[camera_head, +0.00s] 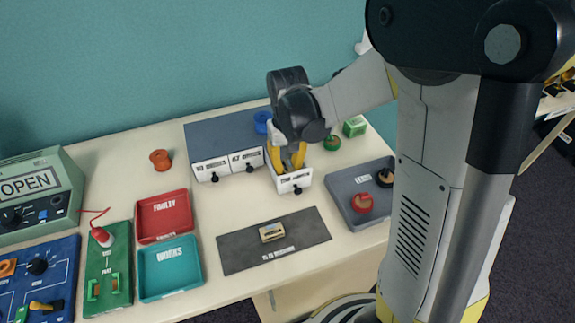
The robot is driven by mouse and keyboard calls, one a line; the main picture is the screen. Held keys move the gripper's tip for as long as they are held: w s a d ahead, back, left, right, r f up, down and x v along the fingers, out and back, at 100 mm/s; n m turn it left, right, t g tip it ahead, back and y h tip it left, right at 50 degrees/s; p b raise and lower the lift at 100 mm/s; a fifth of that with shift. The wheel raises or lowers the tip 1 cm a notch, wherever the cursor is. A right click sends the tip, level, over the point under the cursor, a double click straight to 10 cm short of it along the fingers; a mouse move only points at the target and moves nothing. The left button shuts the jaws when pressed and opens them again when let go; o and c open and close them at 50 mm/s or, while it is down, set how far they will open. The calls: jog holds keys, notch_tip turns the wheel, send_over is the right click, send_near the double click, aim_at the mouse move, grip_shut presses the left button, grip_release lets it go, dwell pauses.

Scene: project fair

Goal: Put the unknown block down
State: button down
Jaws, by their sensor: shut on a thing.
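My gripper (288,160) points down into an open drawer (293,182) at the right end of a grey drawer unit. Its yellow fingers are closed on a block, which the fingers and the drawer front hide almost wholly. I cannot tell whether the block touches the drawer floor. The label on this drawer front is too small to read surely.
Two shut drawers (226,166) are left of the open one. A dark mat (240,252) in front holds a small beige block (272,232). A grey tray (347,186) with red and black knobs is at right. Red (149,229) and teal (156,287) trays are at left.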

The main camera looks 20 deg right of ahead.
aim_at(288, 166)
jog(key=c, duration=1.6)
grip_release()
jog(key=shift+o, duration=0.2)
jog(key=shift+r, duration=0.1)
notch_tip(288, 166, up, 13)
jog(key=p, duration=0.5)
jog(key=s+r+t, duration=0.3)
jog(key=s, duration=0.3)
jog(key=s+r+t, duration=0.3)
jog(key=s+t, duration=0.1)
jog(key=s, duration=0.3)
jog(key=shift+s+r, duration=0.3)
jog(key=shift+r, duration=0.05)
